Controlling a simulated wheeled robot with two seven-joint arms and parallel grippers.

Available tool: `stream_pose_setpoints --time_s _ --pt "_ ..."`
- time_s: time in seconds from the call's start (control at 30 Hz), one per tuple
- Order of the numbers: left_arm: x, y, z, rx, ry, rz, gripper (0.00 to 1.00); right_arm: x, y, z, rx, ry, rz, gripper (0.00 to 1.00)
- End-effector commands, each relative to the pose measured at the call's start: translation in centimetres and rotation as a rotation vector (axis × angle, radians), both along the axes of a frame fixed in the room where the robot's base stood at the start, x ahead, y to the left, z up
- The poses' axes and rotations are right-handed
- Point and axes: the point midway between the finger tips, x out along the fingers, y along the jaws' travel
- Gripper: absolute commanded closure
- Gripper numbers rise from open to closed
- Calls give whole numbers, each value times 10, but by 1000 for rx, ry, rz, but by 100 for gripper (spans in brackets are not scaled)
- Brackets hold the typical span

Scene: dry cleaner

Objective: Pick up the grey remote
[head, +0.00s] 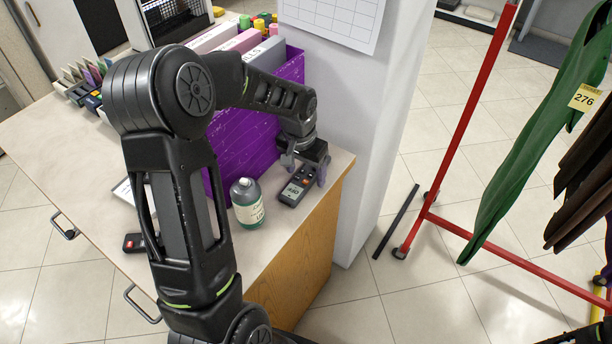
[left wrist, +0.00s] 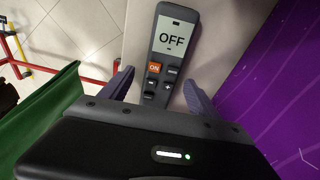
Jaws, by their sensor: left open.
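The grey remote (head: 297,187) lies flat on the counter top near its right end. In the left wrist view the remote (left wrist: 174,50) has a screen reading OFF, an orange ON button and several dark buttons. My left gripper (head: 305,172) is open above the remote's far end. In the left wrist view its two fingers (left wrist: 158,92) stand on either side of the remote's button end, with gaps between. Nothing is held. A small part of my right arm may show at the bottom right corner of the head view, but its gripper is not visible.
A grey-green bottle (head: 247,204) stands left of the remote. A purple file holder (head: 238,135) with binders stands behind it. A white pillar (head: 345,110) rises at the counter's right. A red clothes rack (head: 455,130) stands on the floor. A dark device (head: 134,243) lies at the left.

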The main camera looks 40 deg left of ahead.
Motion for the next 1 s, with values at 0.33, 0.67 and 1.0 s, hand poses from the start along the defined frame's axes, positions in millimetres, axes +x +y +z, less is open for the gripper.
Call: stream_pose_setpoints --time_s 0.33,0.67,1.0 --pt "0 0 -2 0 -1 1 29 0 0 0 0 0 0 64" --pt "0 0 -2 0 -1 1 33 0 0 0 0 0 0 64" --pt "0 0 -2 0 -1 1 61 0 0 0 0 0 0 64"
